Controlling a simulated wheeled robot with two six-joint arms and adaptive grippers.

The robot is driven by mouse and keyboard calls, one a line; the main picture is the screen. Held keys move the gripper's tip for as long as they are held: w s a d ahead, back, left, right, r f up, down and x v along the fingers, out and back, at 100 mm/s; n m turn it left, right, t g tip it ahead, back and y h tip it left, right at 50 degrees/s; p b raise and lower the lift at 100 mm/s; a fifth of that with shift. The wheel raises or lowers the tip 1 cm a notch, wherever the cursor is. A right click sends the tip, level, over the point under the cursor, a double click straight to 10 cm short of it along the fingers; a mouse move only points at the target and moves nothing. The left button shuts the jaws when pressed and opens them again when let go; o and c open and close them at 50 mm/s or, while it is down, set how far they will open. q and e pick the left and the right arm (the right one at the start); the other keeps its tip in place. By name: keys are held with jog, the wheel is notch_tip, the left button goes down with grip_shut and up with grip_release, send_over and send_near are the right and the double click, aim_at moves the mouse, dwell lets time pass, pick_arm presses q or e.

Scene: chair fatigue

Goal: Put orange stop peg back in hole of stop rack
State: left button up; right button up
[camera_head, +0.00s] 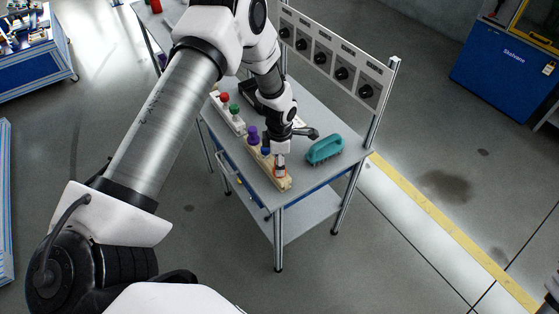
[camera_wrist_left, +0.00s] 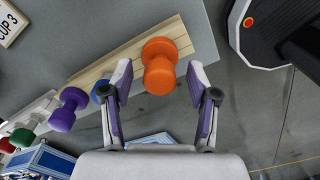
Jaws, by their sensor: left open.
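The orange stop peg (camera_wrist_left: 159,72) is spool-shaped and stands at the end of the pale wooden stop rack (camera_wrist_left: 120,62). Its lower end is hidden, so I cannot tell how deep it sits in a hole. In the head view the orange peg (camera_head: 281,171) shows small under my left gripper (camera_head: 281,157), at the rack's near end. In the wrist view my left gripper (camera_wrist_left: 161,82) is open, with one finger on each side of the peg and gaps visible. A blue peg (camera_wrist_left: 102,91) and a purple peg (camera_wrist_left: 69,109) stand along the rack. My right gripper is not in view.
A white rack with a red peg (camera_head: 224,98) and a green peg (camera_head: 234,109) continues the row. A teal brush (camera_head: 324,150) lies right of my gripper on the grey table (camera_head: 309,178). A panel of black knobs (camera_head: 322,58) stands along the back edge.

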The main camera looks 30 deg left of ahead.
pick_arm(q)
notch_tip(320, 180, up, 12)
dwell(0.4)
dwell(0.3)
jog(key=s+d+f+m, duration=0.2)
jog(key=s+f+m, duration=0.4)
jog(key=s+m, duration=0.2)
jog(key=s+d+f+m, duration=0.3)
jog(key=s+f+m, duration=0.3)
jog(key=s, duration=0.5)
jog(key=s+d+f+m, duration=0.3)
jog(key=s+f+m, duration=0.2)
jog(key=s+m, duration=0.4)
jog(key=shift+s+d+f+m, duration=0.15)
jog(key=shift+d+f+m, duration=0.2)
jog(key=shift+m, duration=0.65)
